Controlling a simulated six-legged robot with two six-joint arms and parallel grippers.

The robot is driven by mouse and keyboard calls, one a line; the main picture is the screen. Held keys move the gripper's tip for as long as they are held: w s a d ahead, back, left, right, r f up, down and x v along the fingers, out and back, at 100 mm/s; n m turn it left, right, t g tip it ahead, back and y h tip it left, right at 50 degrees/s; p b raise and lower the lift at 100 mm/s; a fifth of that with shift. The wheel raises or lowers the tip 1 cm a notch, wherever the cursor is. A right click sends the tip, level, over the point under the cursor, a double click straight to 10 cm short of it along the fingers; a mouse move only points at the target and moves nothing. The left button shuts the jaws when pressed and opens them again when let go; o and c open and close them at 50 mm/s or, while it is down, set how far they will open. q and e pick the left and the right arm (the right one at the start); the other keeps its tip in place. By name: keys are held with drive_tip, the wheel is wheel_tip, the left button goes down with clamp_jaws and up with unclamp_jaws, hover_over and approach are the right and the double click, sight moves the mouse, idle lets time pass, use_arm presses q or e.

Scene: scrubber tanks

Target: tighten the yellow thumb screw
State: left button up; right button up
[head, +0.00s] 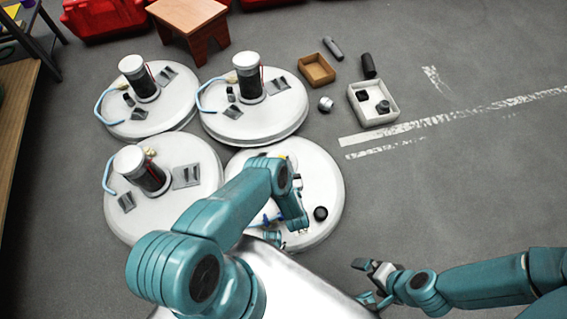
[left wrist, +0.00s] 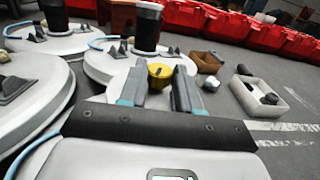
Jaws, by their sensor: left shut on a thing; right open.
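The yellow thumb screw (left wrist: 160,73) shows in the left wrist view, between the fingertips of my left gripper (left wrist: 159,79), which is shut on it. Its shaft and seat are hidden. In the head view my left arm reaches over the near right white tank lid (head: 327,180) and hides the gripper and most of the screw. My right gripper (head: 370,280) is open and empty, low in the head view, right of that lid and apart from it.
A black knob (head: 321,213) sits on the near right lid. Other lids (head: 283,118) carry dark cylinders and blue hoses. A brown tray (head: 316,70), a white tray (head: 390,115) with dark parts and a silver round part (head: 325,104) lie behind. Floor on the right is clear.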

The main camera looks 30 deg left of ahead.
use_arm(q)
drive_tip(key=shift+s+a+m+t+h, duration=0.15)
drive_tip(key=shift+a+m+t+h, duration=0.15)
drive_tip(key=shift+m+t+h, duration=0.45)
drive_tip(key=shift+s+a+m+t+h, duration=0.15)
drive_tip(key=shift+a+m+t+h, duration=0.1)
drive_tip(key=shift+m+t+h, duration=0.8)
drive_tip(key=h, duration=0.1)
drive_tip(key=m+h, duration=0.1)
drive_tip(key=shift+a+f+t+h, duration=0.1)
drive_tip(key=shift+a+t+h, duration=0.1)
drive_tip(key=shift+t+h, duration=0.2)
drive_tip(key=m+h, duration=0.1)
drive_tip(key=m+t+h+b, duration=0.1)
drive_tip(key=shift+s+a+f+h+b, duration=0.1)
drive_tip(key=shift+a+h+b, duration=0.1)
drive_tip(key=shift+h+b, duration=0.15)
drive_tip(key=m+h+b, duration=0.3)
drive_tip(key=h+b, duration=0.1)
drive_tip(key=h, duration=0.1)
drive_tip(key=a+m+h+b, duration=0.1)
drive_tip(key=m+h+b, duration=0.1)
drive_tip(key=h+b, duration=0.1)
drive_tip(key=shift+m+h, duration=0.25)
drive_tip(key=shift+m, duration=0.05)
drive_tip(key=shift+r+m+g+h+b, duration=0.3)
drive_tip(key=shift+m+h+b, duration=0.3)
drive_tip(key=shift+h+b, duration=0.25)
drive_tip(key=shift+w, duration=0.2)
